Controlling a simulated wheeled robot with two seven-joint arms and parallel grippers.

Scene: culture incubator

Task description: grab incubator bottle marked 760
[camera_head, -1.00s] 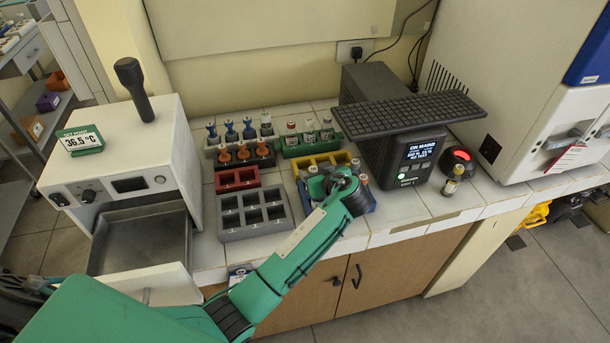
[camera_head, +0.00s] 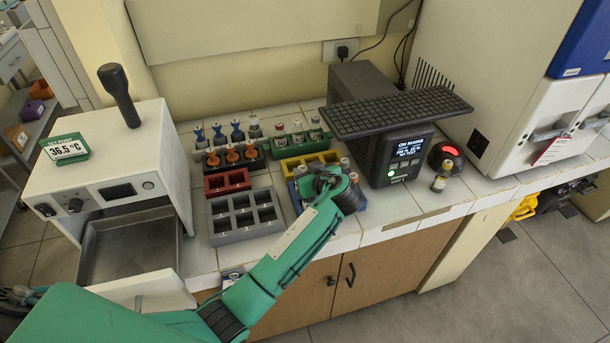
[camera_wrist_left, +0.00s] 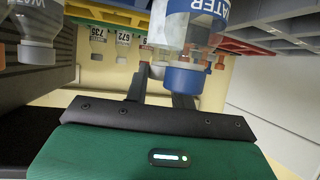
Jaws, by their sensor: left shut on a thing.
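My left gripper (camera_head: 326,183) reaches down over the blue rack (camera_head: 362,204) at the front of the counter. In the left wrist view its two fingers (camera_wrist_left: 160,92) are closed in on a pale bottle (camera_wrist_left: 157,70), mostly hidden; its label cannot be read. Several bottles (camera_head: 353,178) stand in the blue rack around the gripper. In the wrist view a large bottle with a blue cap (camera_wrist_left: 185,77) and "WATER" lettering is close by, overlapping one finger. Bottles labelled 735 (camera_wrist_left: 97,35) and 672 (camera_wrist_left: 122,42) show further back. I cannot read 760 anywhere. My right gripper is not in view.
Behind are a yellow rack (camera_head: 288,166), a green rack (camera_head: 284,149) with bottles, and a red rack (camera_head: 240,180). An empty grey rack (camera_head: 231,238) is left. A dark device (camera_head: 392,178) stands right, with a lone bottle (camera_head: 440,178) beyond it.

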